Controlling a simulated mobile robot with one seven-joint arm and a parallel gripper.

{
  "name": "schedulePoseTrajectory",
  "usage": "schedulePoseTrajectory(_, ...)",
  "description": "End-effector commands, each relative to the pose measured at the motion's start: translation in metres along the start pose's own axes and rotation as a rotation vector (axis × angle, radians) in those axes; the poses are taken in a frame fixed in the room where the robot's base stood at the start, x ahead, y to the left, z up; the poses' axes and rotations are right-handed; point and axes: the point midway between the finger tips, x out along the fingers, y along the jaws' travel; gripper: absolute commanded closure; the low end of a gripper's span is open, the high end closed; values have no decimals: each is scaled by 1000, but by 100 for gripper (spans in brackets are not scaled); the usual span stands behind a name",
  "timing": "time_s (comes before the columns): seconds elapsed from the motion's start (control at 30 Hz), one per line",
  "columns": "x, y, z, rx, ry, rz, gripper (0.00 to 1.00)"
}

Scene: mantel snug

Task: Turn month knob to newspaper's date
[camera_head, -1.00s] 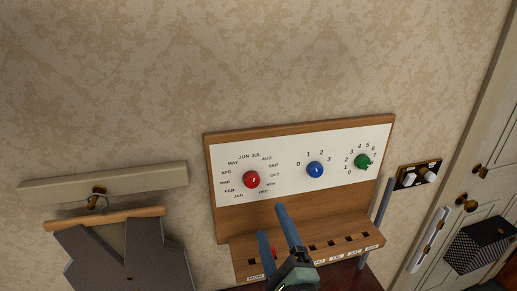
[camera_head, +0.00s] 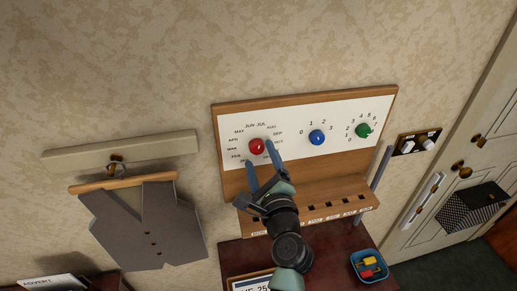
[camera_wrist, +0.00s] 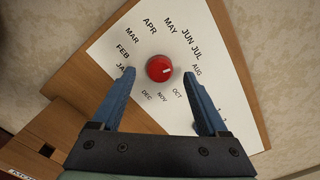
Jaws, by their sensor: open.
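The red month knob (camera_head: 256,146) sits on a white panel (camera_head: 290,150) inside a ring of month names. In the wrist view the knob (camera_wrist: 159,69) has a white mark on its right, roughly toward AUG. My gripper (camera_head: 260,154) is open; its blue fingers are spread on either side of the knob in the wrist view (camera_wrist: 159,72), apart from it. SEP is hidden behind the right finger. A framed white sheet (camera_head: 248,284) on the table shows part of a large text, perhaps "25"; another sheet (camera_head: 48,283) reads "ADVERT". I cannot tell which is the newspaper.
A blue knob (camera_head: 317,137) and a green knob (camera_head: 363,131) stand to the right on the panel. A slotted wooden ledge (camera_head: 335,194) juts out below. A blue tray (camera_head: 369,266) stands on the dark table. A grey waistcoat (camera_head: 150,228) hangs at left.

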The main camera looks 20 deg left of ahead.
Motion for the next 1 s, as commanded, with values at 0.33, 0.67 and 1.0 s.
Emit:
schedulePoseTrajectory(0.33,24,0,0,0,0,0,23)
schedulePoseTrajectory(0.67,24,0,0,-1,0,0,38)
schedulePoseTrajectory(1.0,24,0,0,-1,0,0,99)
